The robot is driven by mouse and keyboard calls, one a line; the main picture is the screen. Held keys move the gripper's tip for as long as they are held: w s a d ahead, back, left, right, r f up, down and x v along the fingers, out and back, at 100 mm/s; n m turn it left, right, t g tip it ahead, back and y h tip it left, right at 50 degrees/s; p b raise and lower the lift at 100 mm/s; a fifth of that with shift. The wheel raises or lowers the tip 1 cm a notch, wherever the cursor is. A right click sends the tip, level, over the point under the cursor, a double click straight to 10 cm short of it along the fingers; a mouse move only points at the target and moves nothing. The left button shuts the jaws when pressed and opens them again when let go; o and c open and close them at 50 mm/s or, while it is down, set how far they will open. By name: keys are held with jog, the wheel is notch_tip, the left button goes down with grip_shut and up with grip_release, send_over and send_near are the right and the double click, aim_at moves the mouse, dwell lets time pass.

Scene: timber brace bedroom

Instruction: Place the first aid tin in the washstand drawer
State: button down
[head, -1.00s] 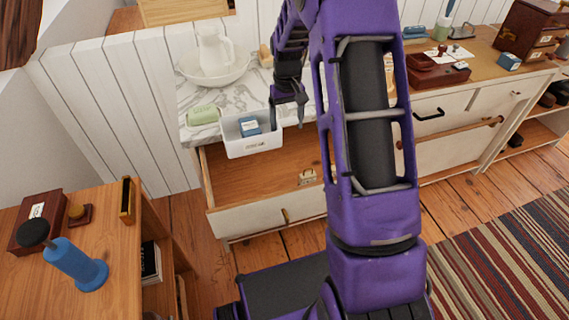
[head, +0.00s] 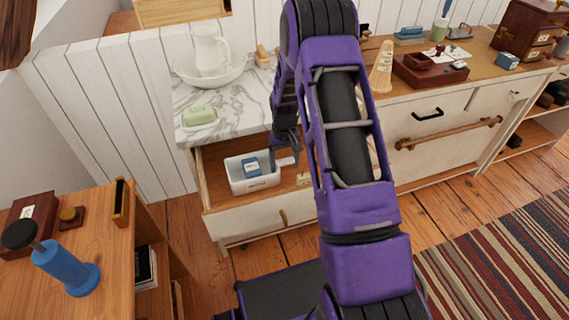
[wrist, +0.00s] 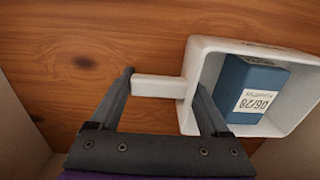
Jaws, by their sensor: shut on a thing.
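A white open-topped tin (head: 262,183) with a small label, which I take for the first aid tin, is inside the open washstand drawer (head: 225,217), toward its left. A blue box with a white label (head: 250,168) lies in the tin. My gripper (head: 285,153) is at the tin's right side. In the wrist view, my gripper (wrist: 165,82) is shut on the short white handle of the tin (wrist: 190,70). The wooden drawer floor (wrist: 60,60) shows behind it. I cannot tell whether the tin touches the drawer floor.
The marble washstand top (head: 235,115) holds a green soap bar (head: 200,115) and a white pitcher (head: 208,50) in a basin (head: 190,78). A cabinet with red-brown boxes (head: 425,72) stands to the right. A wooden desk with a blue cylinder (head: 68,267) stands at the lower left.

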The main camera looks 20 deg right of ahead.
jog(key=shift+f, duration=0.1)
grip_release()
notch_tip(320, 180, up, 12)
jog(key=p, duration=0.1)
jog(key=shift+p, duration=0.4)
jog(key=shift+r, duration=0.2)
